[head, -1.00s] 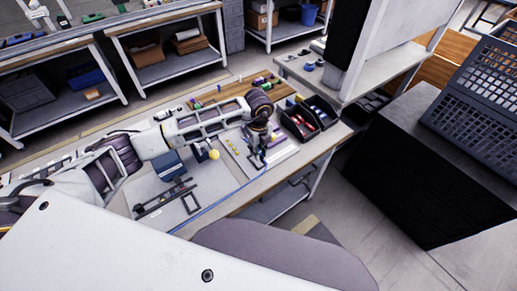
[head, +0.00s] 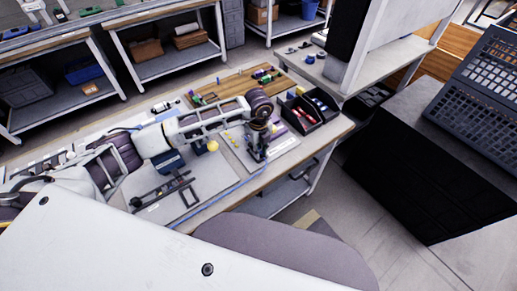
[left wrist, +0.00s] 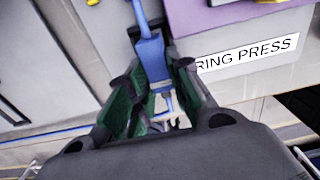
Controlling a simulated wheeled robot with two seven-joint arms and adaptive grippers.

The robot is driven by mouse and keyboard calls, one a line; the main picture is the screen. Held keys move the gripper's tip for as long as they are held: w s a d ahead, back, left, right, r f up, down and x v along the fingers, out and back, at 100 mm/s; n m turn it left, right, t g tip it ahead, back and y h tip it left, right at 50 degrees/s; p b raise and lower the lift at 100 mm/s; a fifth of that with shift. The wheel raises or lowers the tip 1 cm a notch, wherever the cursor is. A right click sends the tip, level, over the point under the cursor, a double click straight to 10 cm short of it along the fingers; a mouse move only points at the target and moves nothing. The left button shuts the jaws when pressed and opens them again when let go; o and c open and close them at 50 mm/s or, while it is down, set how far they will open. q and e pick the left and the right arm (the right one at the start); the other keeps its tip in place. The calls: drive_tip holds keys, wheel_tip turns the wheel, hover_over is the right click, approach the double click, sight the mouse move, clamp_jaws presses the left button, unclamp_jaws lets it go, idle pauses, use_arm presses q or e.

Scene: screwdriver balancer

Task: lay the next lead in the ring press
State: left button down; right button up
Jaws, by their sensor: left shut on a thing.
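My left gripper (head: 257,155) points down over the right part of the bench, close to the board's front edge. In the left wrist view its green-padded fingers (left wrist: 156,72) are shut on a blue lead (left wrist: 151,52), whose blue end sticks out beyond the fingertips. A blue line of the lead (head: 208,208) runs along the bench front in the head view. The ring press (left wrist: 235,18), a purple block above a white RING PRESS label (left wrist: 247,54), is just right of the fingers. Whether the lead touches it I cannot tell. My right gripper is not in view.
A black divided bin (head: 309,122) stands right of the gripper. A wooden board (head: 215,88) with small coloured parts lies behind my arm. A dark frame-like fixture (head: 168,188) lies on a grey mat to the left. A yellow ball (head: 213,146) is near my arm.

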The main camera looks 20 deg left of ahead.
use_arm(q)
drive_tip(key=shift+f+b, duration=0.4)
drive_tip(key=shift+f, duration=0.2)
idle(0.7)
idle(0.4)
drive_tip(key=c, duration=1.2)
unclamp_jaws()
wheel_tip(320, 180, up, 12)
